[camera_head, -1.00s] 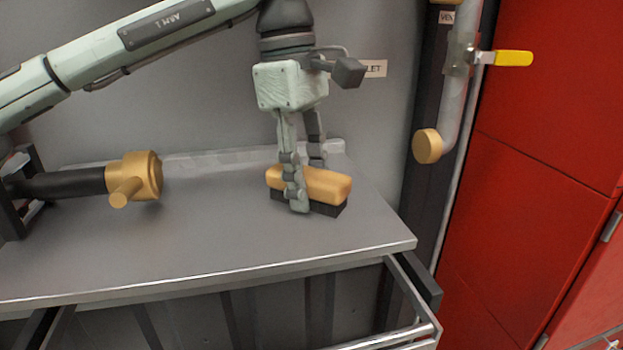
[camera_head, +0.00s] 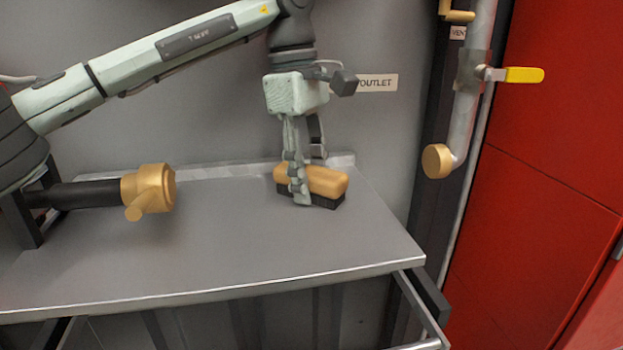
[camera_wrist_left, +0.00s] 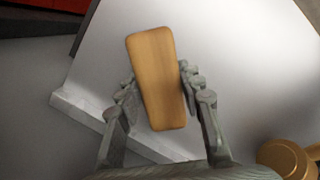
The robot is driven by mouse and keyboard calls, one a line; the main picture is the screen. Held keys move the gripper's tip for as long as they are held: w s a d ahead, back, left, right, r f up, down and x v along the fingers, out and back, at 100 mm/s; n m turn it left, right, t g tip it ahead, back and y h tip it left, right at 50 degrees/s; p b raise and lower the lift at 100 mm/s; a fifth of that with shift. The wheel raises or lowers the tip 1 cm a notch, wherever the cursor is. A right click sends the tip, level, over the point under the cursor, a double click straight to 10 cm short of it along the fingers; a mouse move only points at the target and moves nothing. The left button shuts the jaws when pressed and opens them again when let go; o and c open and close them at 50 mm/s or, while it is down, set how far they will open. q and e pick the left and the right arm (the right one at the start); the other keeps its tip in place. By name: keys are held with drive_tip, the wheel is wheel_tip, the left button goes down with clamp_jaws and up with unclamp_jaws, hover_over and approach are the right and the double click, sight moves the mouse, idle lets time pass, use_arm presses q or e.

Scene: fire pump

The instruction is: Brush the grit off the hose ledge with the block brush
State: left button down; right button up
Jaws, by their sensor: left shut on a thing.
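The block brush (camera_head: 325,181) has a tan wooden block over dark bristles. It is at the back right of the grey hose ledge (camera_head: 230,245), bristles down, and looks to be touching the surface. My left gripper (camera_head: 308,178) points down from above, shut on the block with one finger on each side. In the left wrist view the block (camera_wrist_left: 158,90) lies between the two fingers, its bristles hidden beneath. I cannot make out any grit on the ledge. My right gripper is not in view.
A brass hose coupling (camera_head: 150,190) on a black hose lies at the ledge's left. A raised pale lip (camera_head: 225,170) runs along the back. A pipe with a yellow valve lever (camera_head: 523,75) stands at the right. The ledge's middle and front are clear.

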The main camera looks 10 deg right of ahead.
use_arm(q)
drive_tip(key=shift+r, duration=0.1)
drive_tip(key=shift+r, duration=2.95)
